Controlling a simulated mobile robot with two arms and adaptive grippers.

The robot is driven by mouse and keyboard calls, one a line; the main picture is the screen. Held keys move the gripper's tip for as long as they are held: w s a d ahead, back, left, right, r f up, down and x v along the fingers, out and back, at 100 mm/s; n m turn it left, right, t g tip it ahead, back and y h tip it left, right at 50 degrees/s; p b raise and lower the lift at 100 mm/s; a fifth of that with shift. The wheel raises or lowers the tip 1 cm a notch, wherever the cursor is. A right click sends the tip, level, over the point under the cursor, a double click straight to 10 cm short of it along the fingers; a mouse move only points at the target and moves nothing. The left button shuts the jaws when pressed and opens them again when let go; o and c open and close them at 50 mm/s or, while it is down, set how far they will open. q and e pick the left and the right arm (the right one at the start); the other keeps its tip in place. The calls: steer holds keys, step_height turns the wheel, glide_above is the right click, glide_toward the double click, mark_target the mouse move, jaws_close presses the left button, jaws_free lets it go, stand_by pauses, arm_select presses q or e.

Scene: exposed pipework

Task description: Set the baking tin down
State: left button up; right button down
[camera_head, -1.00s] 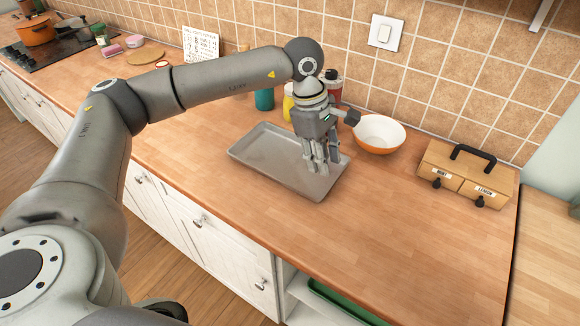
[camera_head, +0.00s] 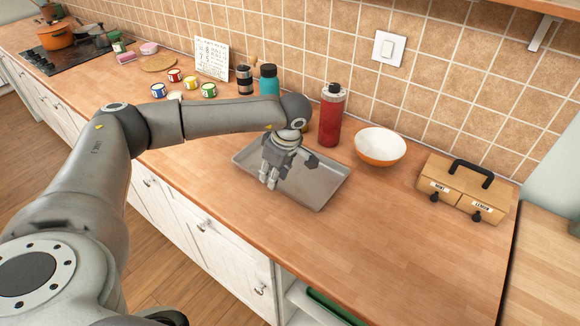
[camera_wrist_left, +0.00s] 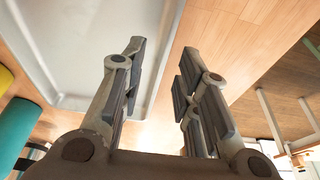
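The baking tin (camera_head: 316,187) is a shallow grey rectangular tray. It lies on the wooden counter, and its pale inside fills the upper left of the left wrist view (camera_wrist_left: 90,40). My left gripper (camera_head: 269,182) points down at the tin's front long edge, left of its middle, and covers part of that edge. In the left wrist view its two fingers (camera_wrist_left: 163,52) are spread apart with nothing clamped between them. The tin's rim runs through the gap in that view; I cannot tell whether a finger touches it. My right gripper is not in view.
Behind the tin stand a red bottle (camera_head: 331,115) and an orange-and-white bowl (camera_head: 380,145). A wooden box (camera_head: 462,190) with a black handle is at the right. Several small tins, a black jar (camera_head: 244,80) and a teal bottle (camera_head: 269,79) stand further left. The front right counter is clear.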

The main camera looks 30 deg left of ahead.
arm_select(q)
steer(key=shift+x, duration=1.4)
jaws_close()
steer(key=shift+r, duration=0.1)
